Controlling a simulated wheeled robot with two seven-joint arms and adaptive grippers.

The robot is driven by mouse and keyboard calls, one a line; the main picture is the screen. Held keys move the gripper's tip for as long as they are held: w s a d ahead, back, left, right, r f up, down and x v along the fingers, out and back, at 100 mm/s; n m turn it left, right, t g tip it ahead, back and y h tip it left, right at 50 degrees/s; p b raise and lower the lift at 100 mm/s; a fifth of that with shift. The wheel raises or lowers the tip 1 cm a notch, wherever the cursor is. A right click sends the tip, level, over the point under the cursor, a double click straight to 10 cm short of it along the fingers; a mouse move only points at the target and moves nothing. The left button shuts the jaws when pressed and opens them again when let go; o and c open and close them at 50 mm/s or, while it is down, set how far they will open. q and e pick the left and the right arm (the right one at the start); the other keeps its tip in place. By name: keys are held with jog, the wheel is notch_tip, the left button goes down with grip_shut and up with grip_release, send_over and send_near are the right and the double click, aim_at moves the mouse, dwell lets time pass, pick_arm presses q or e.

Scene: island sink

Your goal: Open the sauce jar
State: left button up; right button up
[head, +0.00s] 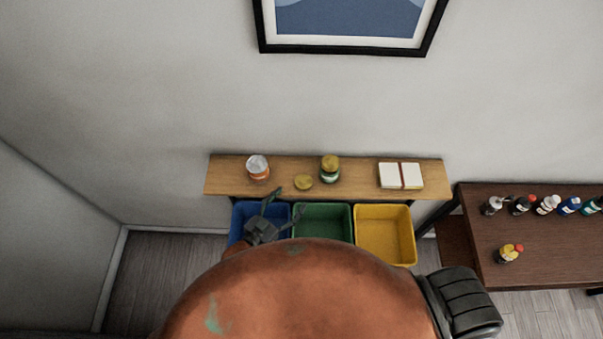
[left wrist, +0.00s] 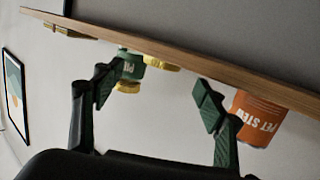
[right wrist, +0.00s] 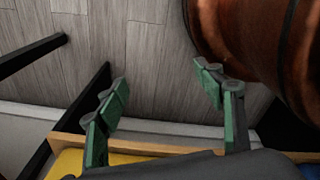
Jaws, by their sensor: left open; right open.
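A green-labelled jar (head: 330,174) with a yellow top stands on the wooden shelf; I take it for the sauce jar. In the left wrist view the jar (left wrist: 132,62) appears upside down, partly behind one finger. A low round yellow piece (head: 303,182) lies on the shelf left of it; I cannot tell whether it is a loose lid or a small tin. My left gripper (head: 286,203) is open and empty, in front of the shelf and left of the jar. My right gripper (right wrist: 163,82) is open and empty, with floor behind it; it is hidden in the head view.
An orange pet stew can (head: 258,173) stands at the shelf's left. Blue (head: 243,215), green (head: 322,222) and yellow (head: 386,232) bins stand below the shelf (head: 225,176). A dark table (head: 555,230) with several bottles is at right.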

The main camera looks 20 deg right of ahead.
aim_at(302, 183)
pick_arm(q)
jog(key=shift+w+d, duration=0.45)
jog(key=shift+w, duration=0.25)
jog(key=shift+w+d, duration=0.1)
jog(key=shift+d, duration=0.3)
jog(key=shift+w+d+p, duration=0.2)
jog(key=shift+d+p, duration=0.1)
jog(key=x, duration=0.2)
jog(key=p+x, duration=0.1)
jog(key=shift+w+d+r, duration=0.1)
jog(key=shift+w+r, duration=0.15)
jog(key=shift+w, duration=0.25)
jog(key=shift+w+d+f, duration=0.15)
jog(key=shift+w+d, duration=0.1)
jog(key=shift+d, duration=0.25)
pick_arm(e)
jog(key=shift+w+d+r, duration=0.1)
jog(key=shift+w+r, duration=0.65)
jog(key=shift+r, duration=0.2)
pick_arm(q)
jog(key=shift+c, duration=0.3)
jog(key=c, duration=0.8)
